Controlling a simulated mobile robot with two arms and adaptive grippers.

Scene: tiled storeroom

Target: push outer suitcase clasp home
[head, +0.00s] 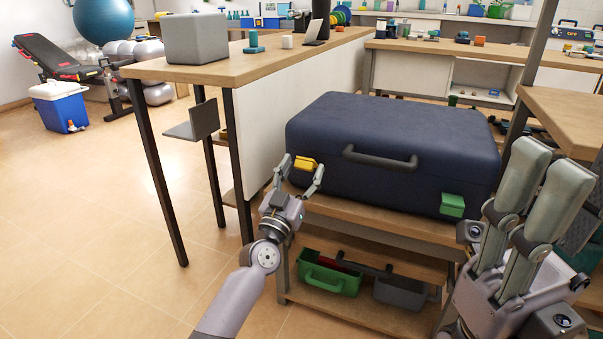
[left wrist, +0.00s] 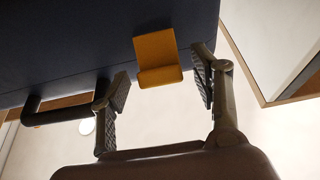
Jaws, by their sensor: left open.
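The dark blue suitcase (head: 390,140) lies flat with its handle (head: 380,160) facing me. A yellow clasp (head: 305,163) is at the left of its front and a green clasp (head: 452,205) at the lower right. My left gripper (head: 302,172) is open in front of the yellow clasp, one finger to each side. In the left wrist view the yellow clasp (left wrist: 157,57) has a lip that juts out, with clear space between it and both fingertips (left wrist: 162,88). My right gripper (head: 556,156) is raised near the camera, right of the suitcase, its fingers apart and empty.
The suitcase rests on a wooden shelf unit (head: 370,217). A green bin (head: 330,280) and a grey bin (head: 400,292) sit below. A wooden table (head: 240,68) with dark legs stands left of the suitcase.

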